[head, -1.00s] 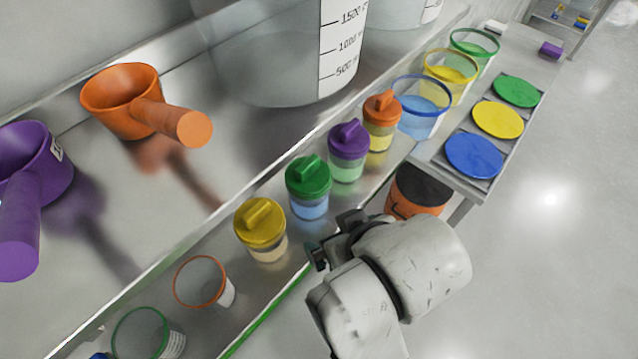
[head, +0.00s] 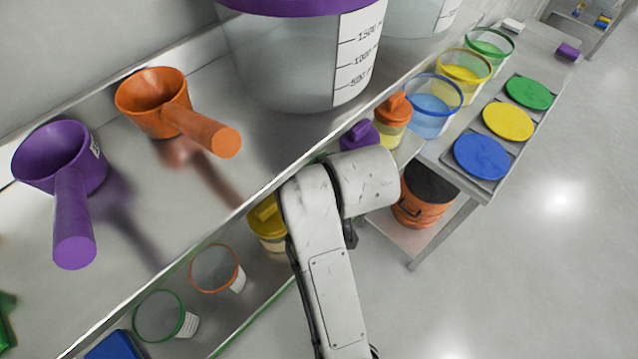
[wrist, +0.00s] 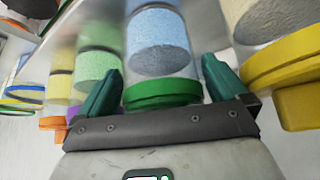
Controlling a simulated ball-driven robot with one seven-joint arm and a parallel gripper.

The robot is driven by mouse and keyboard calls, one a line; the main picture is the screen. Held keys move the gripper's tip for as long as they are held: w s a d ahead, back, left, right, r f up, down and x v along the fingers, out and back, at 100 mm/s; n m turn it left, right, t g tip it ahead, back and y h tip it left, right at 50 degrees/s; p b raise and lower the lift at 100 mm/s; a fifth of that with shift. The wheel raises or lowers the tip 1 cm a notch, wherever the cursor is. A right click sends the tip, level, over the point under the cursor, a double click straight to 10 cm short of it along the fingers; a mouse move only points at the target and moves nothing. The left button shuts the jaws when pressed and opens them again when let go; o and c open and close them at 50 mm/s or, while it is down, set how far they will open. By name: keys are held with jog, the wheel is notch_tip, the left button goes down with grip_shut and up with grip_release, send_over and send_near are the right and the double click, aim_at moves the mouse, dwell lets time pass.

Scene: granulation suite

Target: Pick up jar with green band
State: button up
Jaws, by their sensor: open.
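A jar with a green lid band (wrist: 163,95) and pale blue granules (wrist: 157,40) is in the middle of the wrist view. My gripper (wrist: 162,68) is open, with one dark green finger on each side of this jar. Whether the fingers touch it I cannot tell. In the head view my arm hides this jar almost wholly, and my gripper is hidden behind the arm too.
A yellow-lidded jar (head: 267,222) and a purple-lidded jar (head: 360,134) stand on either side; the yellow lid (wrist: 285,75) is close to one finger. An orange-lidded jar (head: 393,115) is farther along. Empty rimmed cups (head: 217,268) and scoops (head: 70,170) are left.

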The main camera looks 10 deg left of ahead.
jog(key=shift+c, duration=0.2)
jog(key=c, duration=0.9)
